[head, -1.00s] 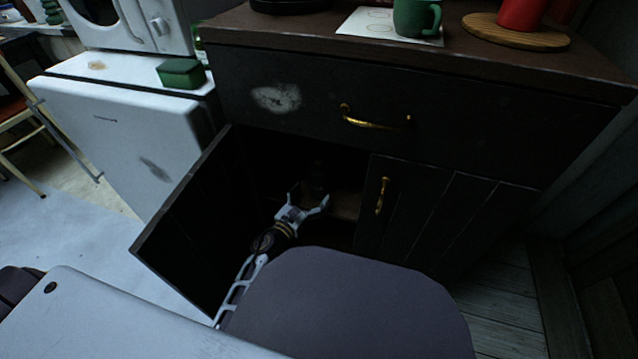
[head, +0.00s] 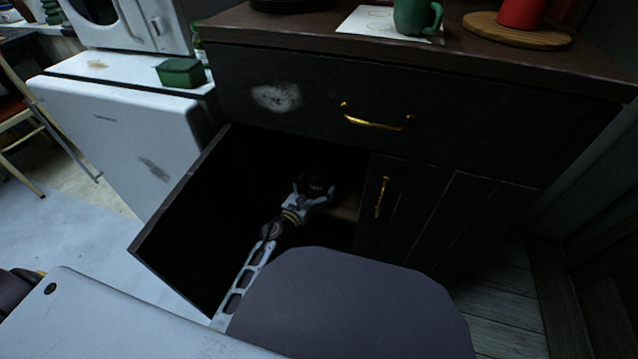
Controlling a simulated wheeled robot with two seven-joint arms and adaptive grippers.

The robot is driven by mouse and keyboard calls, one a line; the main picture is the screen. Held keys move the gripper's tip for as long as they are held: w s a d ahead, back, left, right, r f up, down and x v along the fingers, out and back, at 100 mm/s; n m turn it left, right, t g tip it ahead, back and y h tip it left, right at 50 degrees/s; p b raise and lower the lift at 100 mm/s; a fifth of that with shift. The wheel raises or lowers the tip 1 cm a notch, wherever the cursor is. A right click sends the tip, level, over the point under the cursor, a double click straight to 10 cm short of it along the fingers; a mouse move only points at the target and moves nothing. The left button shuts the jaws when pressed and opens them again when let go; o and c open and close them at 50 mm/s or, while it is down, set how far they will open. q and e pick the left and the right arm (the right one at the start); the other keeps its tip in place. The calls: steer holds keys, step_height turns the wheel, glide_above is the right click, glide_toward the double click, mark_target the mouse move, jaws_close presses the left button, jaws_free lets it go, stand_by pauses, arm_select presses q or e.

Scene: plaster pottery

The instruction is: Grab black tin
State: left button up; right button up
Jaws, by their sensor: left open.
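The black tin (head: 315,183) is a small dark shape inside the shadowed lower cabinet (head: 285,150), just above its wooden shelf. My left gripper (head: 315,187) reaches through the open left door into the cabinet. Its jaws are open, with one finger on each side of the tin in the picture. I cannot tell whether the fingers touch it. The tin's lower part is hidden by the gripper and the dark. My right gripper is not in view.
The open left door (head: 180,225) stands close left of my arm. The shut right door (head: 430,215) with its brass handle is to the right. A shut drawer (head: 400,110) is above. A green mug (head: 411,18) and a red item (head: 520,14) stand on top.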

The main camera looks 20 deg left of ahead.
mark_target(317, 163)
arm_select(q)
steer(key=shift+w+d, duration=0.15)
steer(key=shift+w, duration=0.45)
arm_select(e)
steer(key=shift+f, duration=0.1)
arm_select(q)
steer(key=c, duration=1.2)
steer(key=shift+o, duration=0.2)
steer(key=shift+r, duration=0.25)
steer(key=shift+r+p, duration=0.9)
steer(key=shift+r, duration=0.15)
step_height(317, 163, up, 2)
steer(key=shift+r+p, duration=0.2)
steer(key=shift+p, duration=0.65)
step_height(317, 163, up, 2)
steer(key=shift+r+p, duration=0.1)
steer(key=shift+p, duration=0.75)
steer(key=shift+r+p, duration=0.7)
steer(key=shift+r, duration=0.25)
steer(key=shift+r+p, duration=0.4)
steer(key=shift+r, duration=0.1)
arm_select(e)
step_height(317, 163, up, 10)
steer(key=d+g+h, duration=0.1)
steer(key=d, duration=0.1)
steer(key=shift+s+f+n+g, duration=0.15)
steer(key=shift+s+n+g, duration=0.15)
